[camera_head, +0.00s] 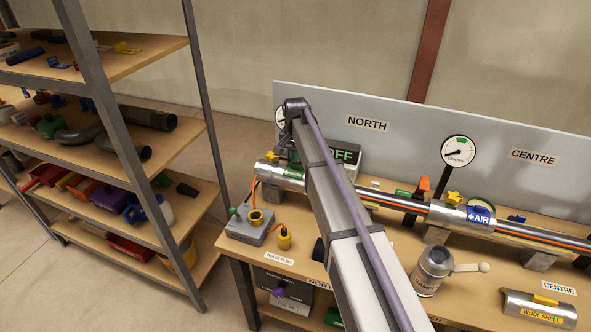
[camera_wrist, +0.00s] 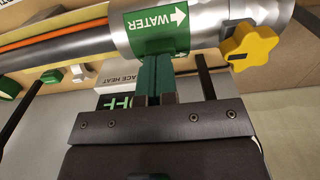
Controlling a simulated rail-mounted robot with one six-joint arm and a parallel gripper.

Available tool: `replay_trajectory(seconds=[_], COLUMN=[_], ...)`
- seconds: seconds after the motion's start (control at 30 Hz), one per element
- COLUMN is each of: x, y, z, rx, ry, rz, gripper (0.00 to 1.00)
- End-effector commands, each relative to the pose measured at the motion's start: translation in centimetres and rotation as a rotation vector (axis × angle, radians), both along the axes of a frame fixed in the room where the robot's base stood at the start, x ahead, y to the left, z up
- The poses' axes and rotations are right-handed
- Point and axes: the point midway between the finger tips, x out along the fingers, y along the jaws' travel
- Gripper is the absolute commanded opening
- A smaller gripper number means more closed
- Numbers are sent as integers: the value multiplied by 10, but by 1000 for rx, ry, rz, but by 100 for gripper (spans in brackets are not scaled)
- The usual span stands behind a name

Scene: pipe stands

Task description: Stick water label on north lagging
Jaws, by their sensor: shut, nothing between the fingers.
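The green WATER label (camera_wrist: 160,30) with a white arrow lies against the silver north lagging (camera_wrist: 208,14) in the wrist view, following its curve. My gripper (camera_wrist: 156,60) is shut and empty. Its green fingertips are at the label's near edge; I cannot tell whether they touch it.
A yellow knob (camera_wrist: 250,46) sticks out beside the lagging, close right of my gripper. A grey trace plug box (camera_head: 247,227) with an orange cable stands in front. The centre lagging bears a blue AIR label (camera_head: 480,215). Loaded shelves (camera_head: 165,62) stand left.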

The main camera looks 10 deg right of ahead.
Motion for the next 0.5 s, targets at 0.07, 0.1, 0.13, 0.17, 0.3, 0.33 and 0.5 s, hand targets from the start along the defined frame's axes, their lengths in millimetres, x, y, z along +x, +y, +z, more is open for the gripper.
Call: replay_trajectory(seconds=[0.07, 0.1, 0.13, 0.17, 0.3, 0.33, 0.5], x=[0, 0, 0, 0, 0, 0, 0], y=[0, 0, 0, 0, 0, 0, 0], z=[-2, -3, -3, -4, -6, -6, -9], rx=[0, 0, 0, 0, 0, 0, 0], ry=[0, 0, 0, 0, 0, 0, 0], rz=[0, 0, 0, 0, 0, 0, 0], gripper=[0, 0, 0, 0, 0, 0, 0])
